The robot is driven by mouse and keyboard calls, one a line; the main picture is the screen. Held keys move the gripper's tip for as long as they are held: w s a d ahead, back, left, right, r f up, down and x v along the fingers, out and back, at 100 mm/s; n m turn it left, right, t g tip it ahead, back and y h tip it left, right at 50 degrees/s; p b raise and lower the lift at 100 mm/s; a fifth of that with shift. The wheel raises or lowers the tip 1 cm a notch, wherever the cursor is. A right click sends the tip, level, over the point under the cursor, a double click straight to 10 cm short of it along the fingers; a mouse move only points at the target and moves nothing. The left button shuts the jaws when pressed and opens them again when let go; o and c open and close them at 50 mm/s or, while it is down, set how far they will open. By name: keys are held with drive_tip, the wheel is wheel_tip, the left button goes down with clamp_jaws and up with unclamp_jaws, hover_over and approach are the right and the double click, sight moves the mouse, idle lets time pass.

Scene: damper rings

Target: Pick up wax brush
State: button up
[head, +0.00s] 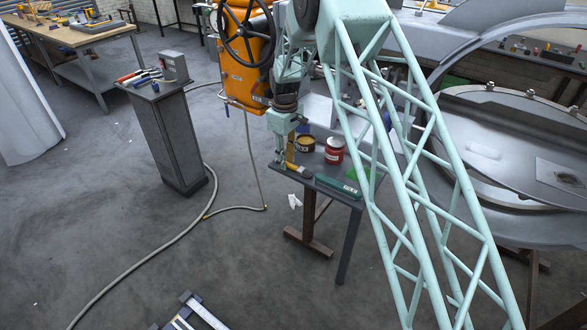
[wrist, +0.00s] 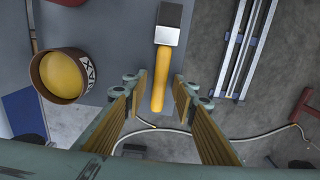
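The wax brush (wrist: 165,50) shows in the wrist view, with a yellow handle, a silver metal band and dark bristles at the top. It lies at the edge of the grey table (wrist: 112,45), and its handle end points toward my gripper. My gripper (wrist: 160,88) is open and empty, with one ribbed finger on each side of the handle and a gap on both sides. Whether the fingertips are down at handle height is unclear.
An open tin of yellow wax (wrist: 62,75) stands left of the brush; it also shows in the head view (head: 305,144). A red can (head: 334,150) and a green box (head: 338,187) are on the same table. A pedestal with tools (head: 168,130) stands to the left.

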drive_tip(key=c, duration=0.7)
drive_tip(key=shift+r, duration=0.15)
drive_tip(key=shift+r+p, duration=0.35)
drive_tip(key=shift+r, duration=1.3)
drive_tip(key=s+d, duration=0.2)
drive_tip(key=s, duration=0.3)
drive_tip(key=s+d+r, duration=0.1)
drive_tip(key=s, duration=0.4)
drive_tip(key=s+d+p, duration=0.1)
drive_tip(key=s+d, duration=0.1)
drive_tip(key=s, duration=0.3)
drive_tip(key=shift+d+r, duration=0.2)
drive_tip(key=shift+d, duration=0.1)
